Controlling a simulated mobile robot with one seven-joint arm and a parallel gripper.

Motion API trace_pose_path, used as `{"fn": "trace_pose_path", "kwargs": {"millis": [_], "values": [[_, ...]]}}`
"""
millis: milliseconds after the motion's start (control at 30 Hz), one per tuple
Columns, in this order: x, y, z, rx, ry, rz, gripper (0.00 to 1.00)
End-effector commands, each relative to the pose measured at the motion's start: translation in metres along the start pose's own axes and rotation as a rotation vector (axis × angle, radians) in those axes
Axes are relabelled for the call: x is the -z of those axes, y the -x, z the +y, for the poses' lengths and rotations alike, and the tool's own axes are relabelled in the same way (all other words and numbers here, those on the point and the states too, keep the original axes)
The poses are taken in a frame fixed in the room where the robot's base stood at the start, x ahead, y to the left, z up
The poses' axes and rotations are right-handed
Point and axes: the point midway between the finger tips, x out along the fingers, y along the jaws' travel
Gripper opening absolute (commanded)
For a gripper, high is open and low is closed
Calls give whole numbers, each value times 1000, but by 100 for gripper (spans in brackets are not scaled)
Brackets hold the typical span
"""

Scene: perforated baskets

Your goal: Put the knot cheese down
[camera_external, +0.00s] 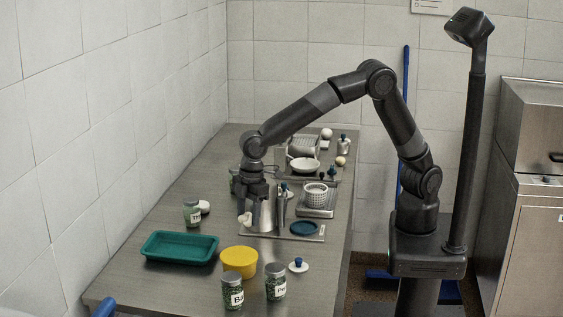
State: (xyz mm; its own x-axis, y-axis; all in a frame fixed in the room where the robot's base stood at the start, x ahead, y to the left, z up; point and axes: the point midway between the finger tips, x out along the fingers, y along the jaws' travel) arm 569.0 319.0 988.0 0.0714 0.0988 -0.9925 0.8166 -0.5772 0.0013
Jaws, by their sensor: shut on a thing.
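My gripper (247,213) points down over the left middle of the steel table. It is shut on a small cream-white lump, which looks like the knot cheese (245,219). The lump is partly covered by the fingers. It appears to be held a little above the table, near the left edge of a flat tray (258,237), but I cannot tell the exact height.
A green tray (180,248), a yellow tub (239,262) and two labelled jars (233,292) (275,282) stand in front. A third jar (192,213) and a white ball (204,207) are left. A perforated basket (315,194) and blue dish (303,228) are right.

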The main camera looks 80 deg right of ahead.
Motion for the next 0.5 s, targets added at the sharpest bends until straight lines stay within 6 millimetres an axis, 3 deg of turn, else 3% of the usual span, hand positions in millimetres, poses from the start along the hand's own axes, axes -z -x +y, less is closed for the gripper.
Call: {"fn": "trace_pose_path", "kwargs": {"millis": [200, 500], "values": [[-6, -41, 0, 0, -1, -4, 25], [-9, -69, 0, 0, 0, -3, 25]]}}
